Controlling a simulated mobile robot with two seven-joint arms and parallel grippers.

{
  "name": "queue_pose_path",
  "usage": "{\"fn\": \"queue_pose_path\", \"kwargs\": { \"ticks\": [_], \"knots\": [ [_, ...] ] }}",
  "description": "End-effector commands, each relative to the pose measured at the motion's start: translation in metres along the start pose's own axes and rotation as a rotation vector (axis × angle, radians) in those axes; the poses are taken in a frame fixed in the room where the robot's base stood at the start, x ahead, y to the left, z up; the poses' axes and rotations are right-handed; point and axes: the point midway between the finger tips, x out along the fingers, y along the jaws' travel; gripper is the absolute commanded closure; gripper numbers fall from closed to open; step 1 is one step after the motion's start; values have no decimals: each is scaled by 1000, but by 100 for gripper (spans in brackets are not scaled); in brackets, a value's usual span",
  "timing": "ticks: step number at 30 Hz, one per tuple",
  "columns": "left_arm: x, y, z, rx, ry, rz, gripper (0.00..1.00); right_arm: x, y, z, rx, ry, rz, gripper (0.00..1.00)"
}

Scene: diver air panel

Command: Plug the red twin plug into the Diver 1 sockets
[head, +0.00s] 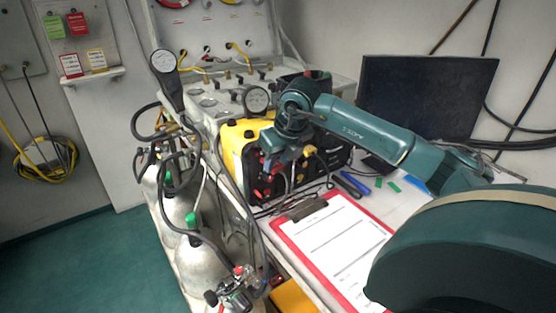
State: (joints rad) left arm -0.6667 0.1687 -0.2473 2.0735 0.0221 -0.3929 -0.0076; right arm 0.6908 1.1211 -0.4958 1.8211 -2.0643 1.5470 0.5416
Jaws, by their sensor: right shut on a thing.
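My right gripper (274,158) reaches down from the right in front of a yellow box with a black front panel (328,164). It is shut on the red twin plug (267,165), of which only a small red part shows beside the fingers. The plug is close to the left part of the black panel. I cannot tell whether it touches the panel. The Diver 1 sockets cannot be made out behind the gripper and cables. My left gripper is not in view.
A red clipboard (330,238) with paper lies on the table in front of the box. Dark cables run by its top edge. Gas cylinders (200,262) with hoses stand at the left. A dark monitor (425,95) stands behind my right arm. A yellow connector (309,150) sits on the panel.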

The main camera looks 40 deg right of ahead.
Motion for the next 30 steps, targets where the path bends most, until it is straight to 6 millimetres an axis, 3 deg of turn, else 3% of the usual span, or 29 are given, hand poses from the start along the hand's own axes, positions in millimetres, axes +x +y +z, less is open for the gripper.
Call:
{"fn": "queue_pose_path", "kwargs": {
  "ticks": [30],
  "knots": [
    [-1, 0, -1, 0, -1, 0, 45, 3, 0, 8, 0, -1, 0, 100]
  ]
}}
